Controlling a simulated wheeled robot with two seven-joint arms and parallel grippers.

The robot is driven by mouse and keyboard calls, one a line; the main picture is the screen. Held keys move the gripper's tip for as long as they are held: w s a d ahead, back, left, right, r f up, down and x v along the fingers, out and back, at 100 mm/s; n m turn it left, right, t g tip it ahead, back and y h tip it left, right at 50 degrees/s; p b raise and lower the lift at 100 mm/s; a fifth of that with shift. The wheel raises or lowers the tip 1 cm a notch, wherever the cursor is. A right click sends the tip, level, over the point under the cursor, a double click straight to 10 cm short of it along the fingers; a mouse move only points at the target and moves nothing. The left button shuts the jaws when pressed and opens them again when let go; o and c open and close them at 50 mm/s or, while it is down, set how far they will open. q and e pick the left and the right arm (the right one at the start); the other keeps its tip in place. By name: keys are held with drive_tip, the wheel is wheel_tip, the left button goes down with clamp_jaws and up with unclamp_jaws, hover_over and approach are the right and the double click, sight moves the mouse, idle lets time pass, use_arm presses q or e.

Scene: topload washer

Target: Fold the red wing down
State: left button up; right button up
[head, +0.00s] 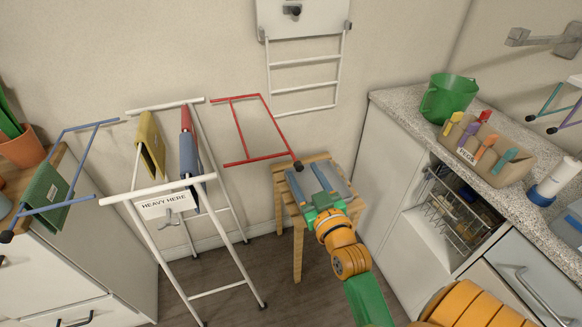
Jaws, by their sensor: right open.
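The white drying rack (154,190) stands in the middle left of the head view, with a "HEAVY HERE" label on its front bar. Its red wing (262,158) sticks out from the rack's right side, raised and roughly level, with a dark tip at its near outer corner. Nothing hangs on the red wing. My right gripper (305,172) is open and empty, just below and right of that dark tip, over a wooden stool. I see no clear contact with the wing. My left gripper is out of view.
The rack's blue wing (92,125) sticks out left with a green cloth (47,195) on it. Yellow (151,145) and red-blue cloths hang on the rack's middle. The wooden stool (298,245) stands below my right gripper. A counter with a green bucket (447,98) is at right.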

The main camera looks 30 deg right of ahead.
sight(303, 171)
drive_tip(key=x, duration=0.3)
drive_tip(key=shift+w+d+f, duration=0.1)
drive_tip(key=shift+w+d, duration=0.05)
drive_tip(key=shift+d, duration=0.05)
drive_tip(key=shift+w+a, duration=0.15)
drive_tip(key=shift+w, duration=0.3)
drive_tip(key=shift+s, duration=0.1)
drive_tip(key=shift+c, duration=0.5)
clamp_jaws()
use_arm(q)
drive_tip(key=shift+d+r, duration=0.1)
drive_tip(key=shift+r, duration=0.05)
